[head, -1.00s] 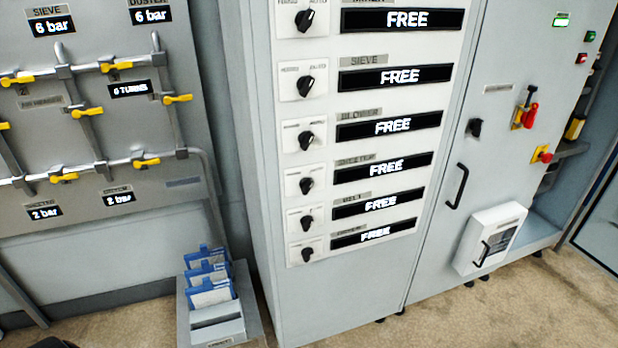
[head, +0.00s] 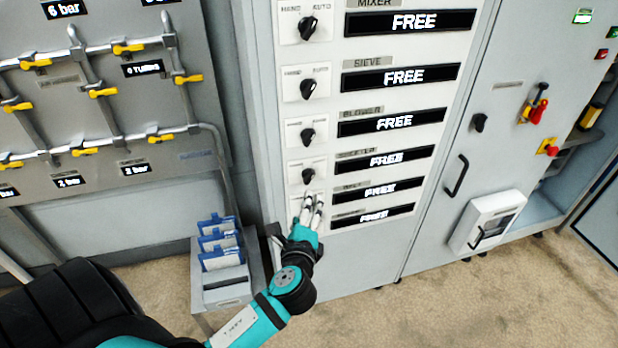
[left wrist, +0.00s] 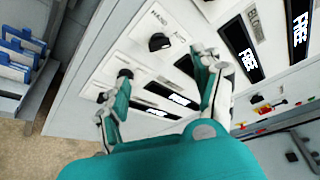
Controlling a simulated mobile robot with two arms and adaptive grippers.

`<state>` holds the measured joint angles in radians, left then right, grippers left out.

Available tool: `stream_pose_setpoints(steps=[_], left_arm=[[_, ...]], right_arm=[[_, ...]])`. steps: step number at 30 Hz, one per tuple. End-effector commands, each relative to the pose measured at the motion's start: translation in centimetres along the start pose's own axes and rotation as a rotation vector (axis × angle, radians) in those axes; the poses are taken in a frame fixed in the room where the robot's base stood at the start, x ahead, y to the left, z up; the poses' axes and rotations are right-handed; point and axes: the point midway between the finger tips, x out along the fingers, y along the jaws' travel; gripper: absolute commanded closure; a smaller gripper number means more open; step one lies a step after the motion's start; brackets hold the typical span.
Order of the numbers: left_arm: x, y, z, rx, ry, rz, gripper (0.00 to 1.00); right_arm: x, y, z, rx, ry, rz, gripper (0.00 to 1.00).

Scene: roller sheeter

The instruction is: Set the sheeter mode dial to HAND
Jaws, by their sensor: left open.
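The sheeter mode dial (head: 308,176) is a black knob on a white plate, in the row labelled SHEETER on the tall grey cabinet. I cannot read its setting surely. Its display (head: 401,158) reads FREE. My left gripper (head: 309,205) is just below this dial in the head view, fingers up and apart, in front of the lower dials and hiding them. In the left wrist view my open left gripper (left wrist: 155,95) holds nothing. What looks like the sheeter dial, with HAND and AUTO above it, shows beyond the fingers there (left wrist: 160,41). My right gripper is not in view.
Dials for the blower (head: 308,135), sieve (head: 308,88) and mixer (head: 308,27) sit above in the same column. A rack of blue folders (head: 222,250) stands left of my forearm. Yellow-handled pipes (head: 103,92) are on the left panel. A door handle (head: 456,175) juts out at right.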

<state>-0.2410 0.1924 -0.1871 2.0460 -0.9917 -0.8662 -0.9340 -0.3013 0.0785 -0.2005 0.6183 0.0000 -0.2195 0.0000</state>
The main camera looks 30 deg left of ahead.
Motion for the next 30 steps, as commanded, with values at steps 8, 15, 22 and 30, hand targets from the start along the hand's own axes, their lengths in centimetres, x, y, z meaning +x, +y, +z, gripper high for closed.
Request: stream_pose_setpoints(steps=[8,15,22,30], left_arm=[[6.3,-0.2,0.1,0.000,0.000,0.001,0.33],[11.0,-0.2,0.1,-0.002,0.000,0.001,0.33],[13.3,0.0,-0.1,-0.002,0.002,0.001,0.33],[13.7,0.1,-0.1,-0.002,0.002,0.001,0.33]], right_arm=[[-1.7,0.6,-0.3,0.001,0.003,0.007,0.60],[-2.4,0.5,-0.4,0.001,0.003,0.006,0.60],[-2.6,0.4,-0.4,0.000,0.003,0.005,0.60],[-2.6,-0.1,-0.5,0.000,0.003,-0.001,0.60]])
